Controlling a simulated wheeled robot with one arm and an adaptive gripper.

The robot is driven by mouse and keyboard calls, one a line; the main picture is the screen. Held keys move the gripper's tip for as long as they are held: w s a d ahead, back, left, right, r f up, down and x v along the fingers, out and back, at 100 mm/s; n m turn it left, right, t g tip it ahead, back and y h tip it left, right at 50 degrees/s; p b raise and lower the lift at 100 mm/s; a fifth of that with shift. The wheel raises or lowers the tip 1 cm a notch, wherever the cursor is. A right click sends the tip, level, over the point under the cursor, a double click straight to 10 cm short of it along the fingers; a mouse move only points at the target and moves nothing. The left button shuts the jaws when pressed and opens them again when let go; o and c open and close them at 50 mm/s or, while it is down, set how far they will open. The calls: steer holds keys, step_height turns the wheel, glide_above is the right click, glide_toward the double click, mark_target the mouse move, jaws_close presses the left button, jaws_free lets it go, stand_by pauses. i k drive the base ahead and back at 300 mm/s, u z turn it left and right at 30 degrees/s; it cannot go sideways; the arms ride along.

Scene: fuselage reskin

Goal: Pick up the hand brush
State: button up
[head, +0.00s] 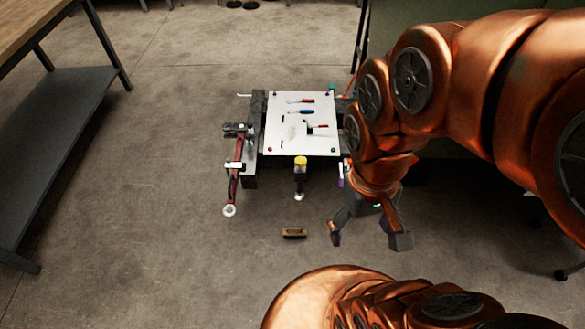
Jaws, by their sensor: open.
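A small brown block with a darker middle (294,232), which looks like the hand brush, lies on the bare floor at the lower middle of the head view. It is too small to make out bristles. My gripper (368,240) is to the right of it, with its fingers apart and pointing down. Nothing shows between the fingers. The gripper and the brush are apart in the picture; I cannot tell the height of the gripper above the floor.
A white board (290,142) with several small tools lies on a dark frame beyond the brush. A red-handled tool (235,175) and a yellow-topped tool (300,165) stick out at its near side. A workbench (65,110) stands at left. The floor around the brush is clear.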

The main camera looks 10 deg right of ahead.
mark_target(289, 232)
steer(key=k, duration=1.25)
steer(key=u, duration=0.75)
steer(key=i, duration=1.45)
